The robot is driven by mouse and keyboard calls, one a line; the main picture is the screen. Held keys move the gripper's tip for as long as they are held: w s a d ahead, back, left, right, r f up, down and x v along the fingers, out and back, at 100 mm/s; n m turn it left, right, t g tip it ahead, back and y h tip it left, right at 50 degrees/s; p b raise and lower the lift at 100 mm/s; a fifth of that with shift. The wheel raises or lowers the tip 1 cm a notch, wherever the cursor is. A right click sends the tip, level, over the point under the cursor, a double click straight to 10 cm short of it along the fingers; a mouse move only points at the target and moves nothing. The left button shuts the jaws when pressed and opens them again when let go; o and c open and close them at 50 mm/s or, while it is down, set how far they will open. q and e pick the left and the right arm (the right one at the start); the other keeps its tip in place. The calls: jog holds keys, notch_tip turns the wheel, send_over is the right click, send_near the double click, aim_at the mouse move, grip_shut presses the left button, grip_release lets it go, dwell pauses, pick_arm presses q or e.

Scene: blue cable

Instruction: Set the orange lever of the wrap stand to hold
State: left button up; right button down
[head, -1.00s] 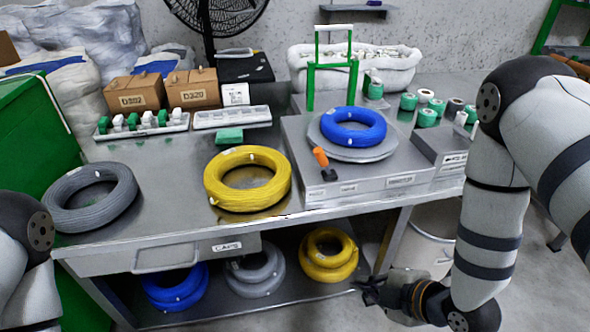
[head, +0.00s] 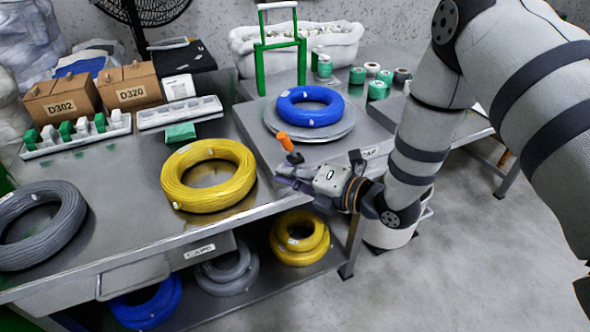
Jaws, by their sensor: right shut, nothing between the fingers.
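The wrap stand (head: 251,137) is a grey metal box on the bench, with a round turntable (head: 334,134) and a green frame on top. A blue cable coil (head: 309,107) lies on the turntable. The orange lever (head: 285,142) sticks up and leans left at the stand's front left, on a dark pivot. My right gripper (head: 281,178) is just below and in front of the lever, fingers pointing left. It is shut and empty, and appears apart from the orange handle. It hides part of the stand's front. My left gripper is out of view.
A yellow coil (head: 176,185) lies left of the stand and a grey coil (head: 72,222) lies further left. Cartons (head: 66,103), a parts tray (head: 60,150) and a green block (head: 180,131) stand behind. Several coils rest on the shelf below.

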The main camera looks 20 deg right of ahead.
aim_at(289, 145)
jog(key=x, duration=0.3)
jog(key=b+x, duration=0.1)
jog(key=x, duration=0.2)
jog(key=shift+s+f, duration=0.1)
jog(key=shift+f, duration=0.15)
pick_arm(q)
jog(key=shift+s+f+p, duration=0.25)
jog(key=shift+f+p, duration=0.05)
jog(key=shift+p, duration=0.05)
pick_arm(e)
jog(key=d, duration=0.1)
jog(key=d+r, duration=0.1)
jog(key=w+d+r, duration=0.1)
jog(key=shift+d, duration=0.25)
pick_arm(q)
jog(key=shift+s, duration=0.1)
